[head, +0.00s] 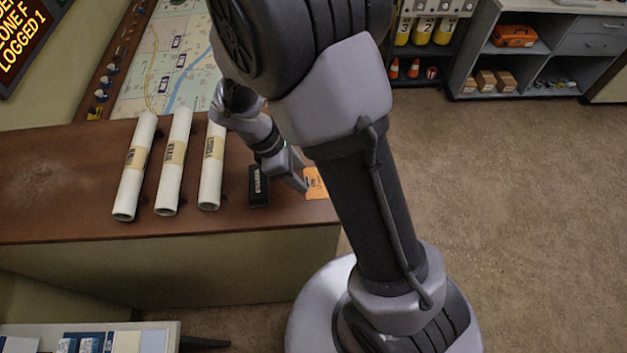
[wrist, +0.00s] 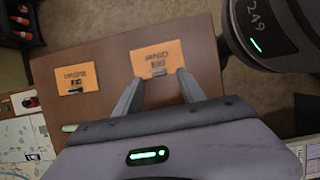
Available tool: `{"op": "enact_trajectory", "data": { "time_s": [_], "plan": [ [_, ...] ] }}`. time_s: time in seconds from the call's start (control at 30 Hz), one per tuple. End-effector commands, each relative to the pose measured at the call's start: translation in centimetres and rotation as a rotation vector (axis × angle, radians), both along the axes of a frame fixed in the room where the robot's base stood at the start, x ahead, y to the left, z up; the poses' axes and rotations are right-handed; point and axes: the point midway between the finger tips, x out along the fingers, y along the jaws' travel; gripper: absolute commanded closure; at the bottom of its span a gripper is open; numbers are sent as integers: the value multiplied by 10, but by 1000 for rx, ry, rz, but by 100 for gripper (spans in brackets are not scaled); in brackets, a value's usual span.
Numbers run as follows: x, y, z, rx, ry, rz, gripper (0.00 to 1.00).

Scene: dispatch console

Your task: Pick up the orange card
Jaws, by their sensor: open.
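Two orange cards lie on the brown desk top in the wrist view. The larger-looking orange card (wrist: 160,58) is just beyond my fingertips, in line with the gap between them. The second orange card (wrist: 76,79) lies to its left. Both carry dark upside-down lettering, too small to read surely. The head view shows one orange card (head: 316,183) near the desk's right end, partly hidden by my arm. My gripper (wrist: 160,75) is open and empty, its fingers pointing at the nearer card. It also shows in the head view (head: 303,186), beside the card; contact cannot be told.
A small black block (head: 259,187) lies left of my gripper on the brown desk (head: 60,190). A map board (head: 165,60) lies behind. Shelves (head: 515,55) stand at back right. The floor at right is clear.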

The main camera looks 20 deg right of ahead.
Motion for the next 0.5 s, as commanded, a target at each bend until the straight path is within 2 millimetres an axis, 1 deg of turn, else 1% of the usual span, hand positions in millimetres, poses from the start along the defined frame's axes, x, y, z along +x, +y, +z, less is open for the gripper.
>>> {"op": "enact_trajectory", "data": {
  "time_s": [0.03,0.1,0.33,0.37,0.5],
  "plan": [
    [-2,-4,-9,-1,4,0,53],
    [-2,-6,-17,0,2,-1,53],
    [-2,-7,-19,1,0,0,53],
    [-2,-7,-19,1,0,0,57],
    [-2,-7,-19,1,0,0,84]
  ]
}}
